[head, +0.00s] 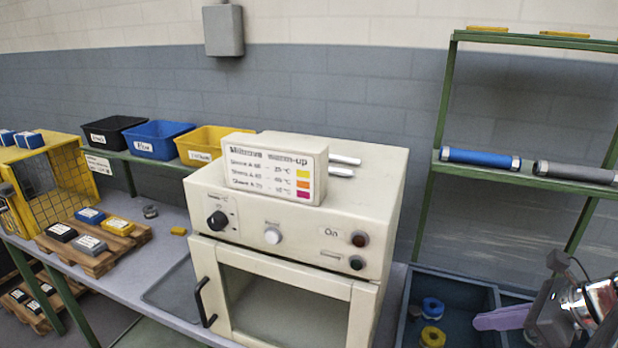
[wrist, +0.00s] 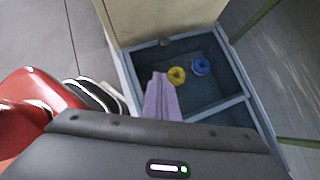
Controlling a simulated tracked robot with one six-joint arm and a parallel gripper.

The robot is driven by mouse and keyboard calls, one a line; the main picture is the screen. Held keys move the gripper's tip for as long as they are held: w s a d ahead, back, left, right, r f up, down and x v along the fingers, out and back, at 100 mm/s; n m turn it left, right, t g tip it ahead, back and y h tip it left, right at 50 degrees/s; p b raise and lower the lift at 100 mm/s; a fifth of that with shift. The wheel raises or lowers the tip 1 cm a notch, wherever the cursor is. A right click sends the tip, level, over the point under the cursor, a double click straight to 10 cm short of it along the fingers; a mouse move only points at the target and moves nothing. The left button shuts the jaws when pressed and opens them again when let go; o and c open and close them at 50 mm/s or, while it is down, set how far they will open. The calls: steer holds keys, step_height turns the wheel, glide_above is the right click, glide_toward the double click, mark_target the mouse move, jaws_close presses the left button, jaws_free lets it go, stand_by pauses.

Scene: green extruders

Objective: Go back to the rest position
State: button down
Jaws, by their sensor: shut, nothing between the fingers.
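My gripper (head: 503,317) shows at the lower right of the head view, its light purple fingers pointing left. In the wrist view my gripper (wrist: 160,82) has its purple fingers together with nothing between them. It is over a dark blue-grey bin (head: 452,284), which also shows in the wrist view (wrist: 140,60). A yellow ring-shaped piece (wrist: 177,76) and a blue one (wrist: 200,66) lie in the bin beyond the fingertips. I cannot tell how high the fingers are above the bin floor.
A cream oven (head: 300,235) with a closed glass door stands left of the bin. A green shelf (head: 520,166) at the right holds a blue cylinder (head: 481,159) and a grey one (head: 575,173). Bins, a yellow cage and a wooden pallet (head: 85,255) are at the left.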

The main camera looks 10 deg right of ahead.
steer(key=a+r+n+g+h, duration=0.1)
steer(key=a+n+h, duration=0.3)
steer(key=a+n, duration=2.2)
steer(key=n, duration=0.4)
steer(key=shift+s+a+r+g, duration=0.2)
steer(key=shift+s+r+g, duration=0.1)
steer(key=shift+s+r, duration=0.1)
steer(key=shift+a, duration=0.2)
